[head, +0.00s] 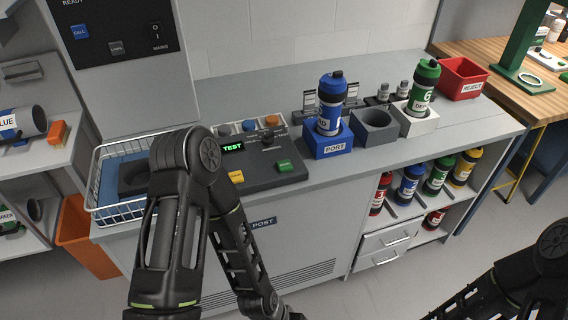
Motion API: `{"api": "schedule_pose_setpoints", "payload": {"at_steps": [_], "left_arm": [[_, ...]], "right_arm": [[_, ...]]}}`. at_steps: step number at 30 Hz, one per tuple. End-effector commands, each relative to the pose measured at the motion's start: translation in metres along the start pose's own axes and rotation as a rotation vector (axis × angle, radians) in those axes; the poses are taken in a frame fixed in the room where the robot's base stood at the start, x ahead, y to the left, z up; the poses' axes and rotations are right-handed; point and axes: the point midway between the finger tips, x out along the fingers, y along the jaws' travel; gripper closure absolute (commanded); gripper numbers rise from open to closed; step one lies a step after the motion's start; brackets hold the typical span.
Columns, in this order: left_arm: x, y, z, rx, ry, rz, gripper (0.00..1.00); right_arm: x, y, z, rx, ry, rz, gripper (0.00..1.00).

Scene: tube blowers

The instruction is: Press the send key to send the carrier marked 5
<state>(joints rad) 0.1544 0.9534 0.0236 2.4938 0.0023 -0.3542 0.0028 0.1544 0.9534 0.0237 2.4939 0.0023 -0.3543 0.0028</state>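A dark control console (262,181) on the counter has a small screen reading TEST in green. It has a yellow key (236,177) and a green key (284,166); their lettering is too small to read, so I cannot tell which is send. A blue carrier (331,105) stands upright in the blue block marked PORT (329,147); its number is not clear. A green carrier marked 6 (423,88) stands in a white block (416,122). I cannot make out a carrier marked 5. My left arm crosses before the console, bent downward; neither gripper's fingers show.
A grey block (374,127) with an empty hole stands between the two filled blocks. A wire basket (115,209) is left of the console. A red REJECT bin (461,79) is at the right. Several carriers stand on the shelf (417,204) below. My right arm is at lower right.

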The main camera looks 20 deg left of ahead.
Motion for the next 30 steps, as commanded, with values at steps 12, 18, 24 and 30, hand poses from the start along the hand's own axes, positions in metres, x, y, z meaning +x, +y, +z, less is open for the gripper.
{"api": "schedule_pose_setpoints", "payload": {"at_steps": [12,18,24,30], "left_arm": [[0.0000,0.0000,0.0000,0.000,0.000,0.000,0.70],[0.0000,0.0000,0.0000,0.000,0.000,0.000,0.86],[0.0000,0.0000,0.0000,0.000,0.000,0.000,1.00],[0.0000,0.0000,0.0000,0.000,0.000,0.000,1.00]], "right_arm": [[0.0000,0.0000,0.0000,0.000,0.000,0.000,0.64],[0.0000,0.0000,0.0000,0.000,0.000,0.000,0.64],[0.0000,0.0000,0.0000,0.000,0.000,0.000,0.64],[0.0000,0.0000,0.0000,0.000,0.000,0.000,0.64]]}}
